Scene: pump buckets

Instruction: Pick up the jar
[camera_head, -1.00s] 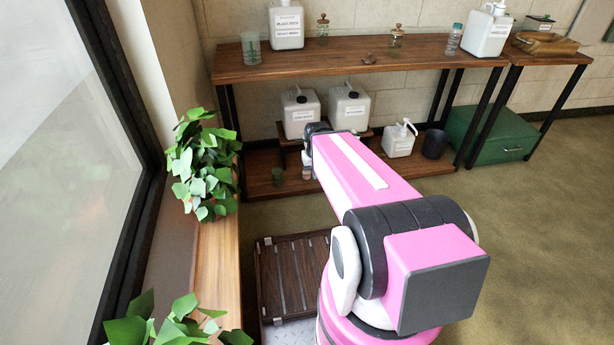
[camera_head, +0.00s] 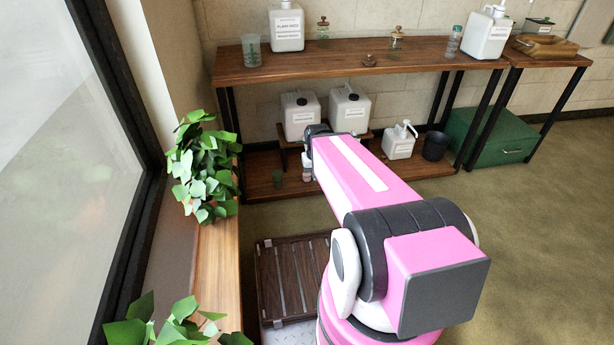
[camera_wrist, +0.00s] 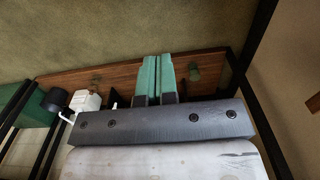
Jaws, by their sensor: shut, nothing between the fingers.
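Two small glass jars with lids stand on the upper shelf in the head view, one at the left (camera_head: 323,29) and one nearer the middle (camera_head: 396,40). A small greenish glass vessel (camera_head: 278,178) stands on the lower shelf; it seems to show also in the wrist view (camera_wrist: 195,75), beside my fingers. I cannot tell which of these is the jar of the task. My gripper (camera_wrist: 158,57) shows two green fingers shut together with nothing between them, over the lower shelf's wood. In the head view my arm mostly hides it.
White canisters (camera_head: 300,115) sit on a small riser on the lower shelf. A white pump bottle (camera_head: 398,143) and a dark cup (camera_head: 435,146) stand right of my arm. A green box (camera_head: 492,135) is further right. The upper shelf board (camera_head: 300,69) overhangs the lower shelf (camera_head: 258,160).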

